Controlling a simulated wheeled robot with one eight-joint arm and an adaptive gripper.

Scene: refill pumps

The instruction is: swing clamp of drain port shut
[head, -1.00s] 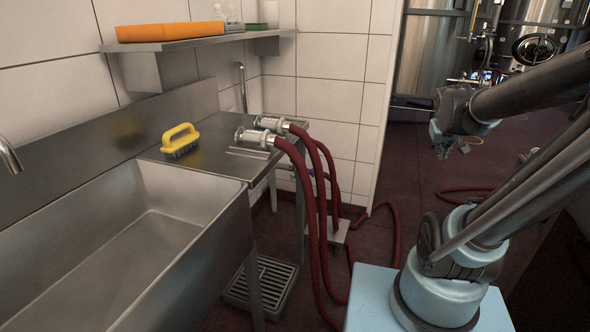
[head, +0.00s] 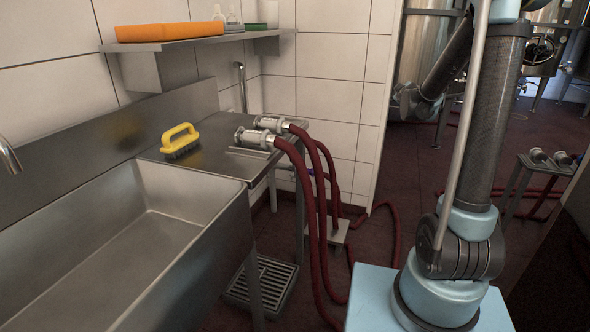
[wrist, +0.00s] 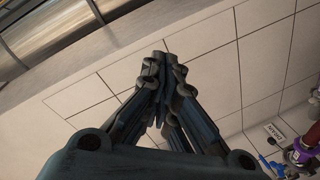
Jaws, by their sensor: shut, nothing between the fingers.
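My gripper (wrist: 163,85) shows only in the wrist view, with its two dark fingers closed together at the tips and nothing between them. It points at bare tiled wall. At the lower right edge of the wrist view is a pipe fitting with a purple part (wrist: 302,157) and a blue handle (wrist: 270,166), partly cut off by the frame. A small white label (wrist: 274,133) is on the wall beside it; I cannot read it surely. I cannot tell whether this fitting is the drain port, or make out its clamp. The gripper is apart from it.
In the head view a steel sink (head: 200,262) and a counter with a yellow brush (head: 180,139) are at left. Red hoses (head: 318,230) hang from the counter to the floor. A low stand (head: 520,185) is at right, with steel tanks (head: 427,50) behind.

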